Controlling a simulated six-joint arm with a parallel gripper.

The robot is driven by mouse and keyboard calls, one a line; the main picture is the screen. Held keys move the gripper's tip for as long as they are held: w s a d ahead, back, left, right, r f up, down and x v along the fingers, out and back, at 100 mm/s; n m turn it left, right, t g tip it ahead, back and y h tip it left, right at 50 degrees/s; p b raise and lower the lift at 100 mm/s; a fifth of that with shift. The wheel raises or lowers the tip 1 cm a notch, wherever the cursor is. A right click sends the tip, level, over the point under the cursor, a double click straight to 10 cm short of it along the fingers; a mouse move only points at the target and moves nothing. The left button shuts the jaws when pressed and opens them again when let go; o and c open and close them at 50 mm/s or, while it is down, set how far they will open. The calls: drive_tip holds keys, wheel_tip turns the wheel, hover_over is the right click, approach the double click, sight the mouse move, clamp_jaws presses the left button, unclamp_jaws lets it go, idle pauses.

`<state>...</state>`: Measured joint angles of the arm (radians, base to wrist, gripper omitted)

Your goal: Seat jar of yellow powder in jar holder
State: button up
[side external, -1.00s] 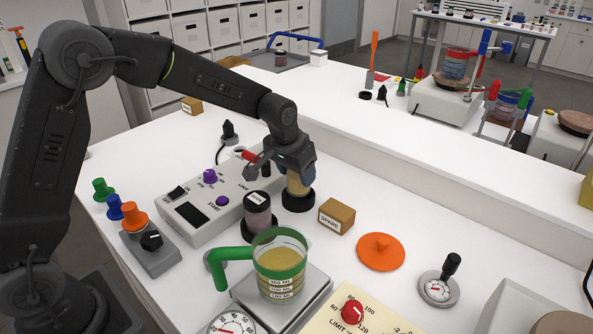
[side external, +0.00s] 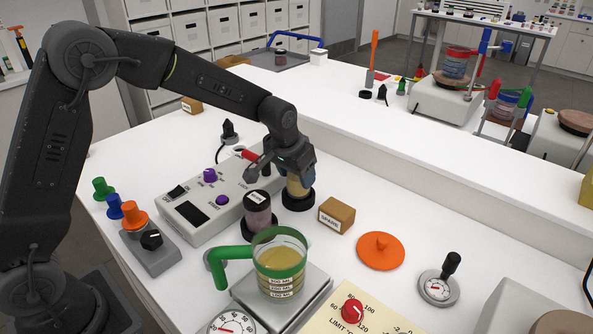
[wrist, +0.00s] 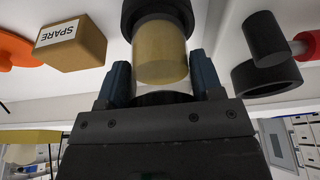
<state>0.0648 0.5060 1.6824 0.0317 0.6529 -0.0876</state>
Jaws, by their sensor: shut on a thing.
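The jar of yellow powder (side external: 297,186) is upright in my gripper (side external: 294,166), which is shut on its upper part. In the wrist view the jar's yellow body (wrist: 160,50) shows between the two blue-grey fingers (wrist: 160,75). A black round holder (side external: 298,201) is at the jar's foot, and its dark ring shows at the top of the wrist view (wrist: 150,12). The jar's lower end looks within or right against that ring. I cannot tell whether it touches the holder's floor.
A jar with dark pinkish powder (side external: 258,214) stands close to the left front. A cardboard SPARE box (side external: 337,214) is close on the right. A control panel (side external: 205,207) lies left, a green-handled beaker (side external: 280,265) in front, and an orange disc (side external: 381,252) farther right.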

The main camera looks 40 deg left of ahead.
drive_tip(key=shift+f, duration=1.1)
drive_tip(key=o, duration=1.3)
drive_tip(key=v, duration=1.3)
drive_tip(key=shift+s+r, duration=0.15)
drive_tip(key=shift+r, duration=0.25)
drive_tip(key=s+a, duration=0.1)
drive_tip(key=s, duration=0.7)
drive_tip(key=s+a+r+t, duration=0.1)
drive_tip(key=s, duration=0.8)
drive_tip(key=s+a+r+t, duration=0.1)
drive_tip(key=s, duration=0.7)
drive_tip(key=shift+s+r, duration=0.2)
drive_tip(key=shift+s, duration=0.2)
